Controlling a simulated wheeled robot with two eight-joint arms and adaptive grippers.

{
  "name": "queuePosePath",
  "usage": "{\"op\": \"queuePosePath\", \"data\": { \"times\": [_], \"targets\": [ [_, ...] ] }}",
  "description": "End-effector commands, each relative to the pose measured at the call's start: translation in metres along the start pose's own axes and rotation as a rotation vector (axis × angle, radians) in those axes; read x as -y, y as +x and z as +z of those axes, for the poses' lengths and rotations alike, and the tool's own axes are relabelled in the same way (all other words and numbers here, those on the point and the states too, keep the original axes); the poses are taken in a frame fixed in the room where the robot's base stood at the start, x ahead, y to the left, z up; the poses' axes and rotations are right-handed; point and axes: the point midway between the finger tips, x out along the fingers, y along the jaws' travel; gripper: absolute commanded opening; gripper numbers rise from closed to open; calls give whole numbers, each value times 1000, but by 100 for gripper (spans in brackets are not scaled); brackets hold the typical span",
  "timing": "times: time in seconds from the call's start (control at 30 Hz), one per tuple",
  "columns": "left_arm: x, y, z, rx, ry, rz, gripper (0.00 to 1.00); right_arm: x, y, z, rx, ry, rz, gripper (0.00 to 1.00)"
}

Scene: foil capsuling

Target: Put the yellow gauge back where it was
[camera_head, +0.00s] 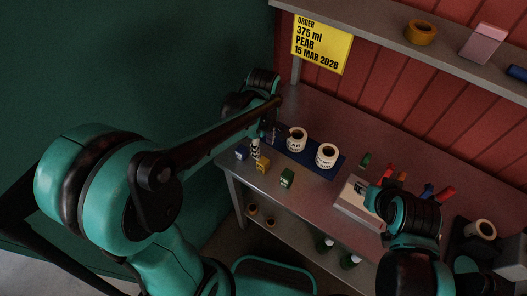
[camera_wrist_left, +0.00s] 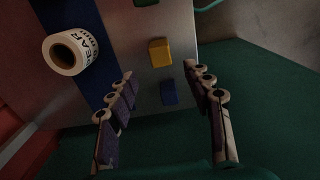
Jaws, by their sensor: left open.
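The yellow gauge (camera_head: 263,164) is a small block on the grey bench near its front left edge. It also shows in the left wrist view (camera_wrist_left: 159,52), beyond my left fingertips and apart from them. My left gripper (camera_head: 258,147) is open and empty above the bench's left end. In the left wrist view its two fingers (camera_wrist_left: 160,76) are spread wide, with a blue block (camera_wrist_left: 168,93) seen between them. My right arm reaches over the bench's right part, and its fingers cannot be made out.
A green block (camera_head: 287,178) stands right of the yellow gauge. Two labelled white rolls (camera_head: 326,156) stand on a blue mat (camera_head: 333,171) behind. A pale box (camera_head: 355,206) is near my right arm. A shelf (camera_head: 375,32) and a yellow order sign (camera_head: 321,44) are above.

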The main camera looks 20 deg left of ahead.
Motion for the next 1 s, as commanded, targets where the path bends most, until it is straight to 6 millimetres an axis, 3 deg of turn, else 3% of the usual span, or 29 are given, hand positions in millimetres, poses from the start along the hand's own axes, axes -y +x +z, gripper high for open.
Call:
{"op": "queuePosePath", "data": {
  "times": [0.2,0.33,0.53,0.7,0.83,1.0],
  "targets": [
    [2,-24,0,-1,9,5,51,0,-5,-4,0,0,0,40],
    [14,-36,-2,-18,112,55,51,0,-5,-3,0,0,0,40],
    [56,-61,-6,-138,507,229,51,0,-5,-3,0,0,0,40],
    [89,-70,-8,-321,860,338,51,0,-5,-3,0,0,0,40],
    [104,-70,-8,-447,1049,371,51,0,-5,-3,0,0,0,40],
    [112,-69,-9,-532,1166,379,51,0,-5,-3,0,0,0,40]
  ]
}}
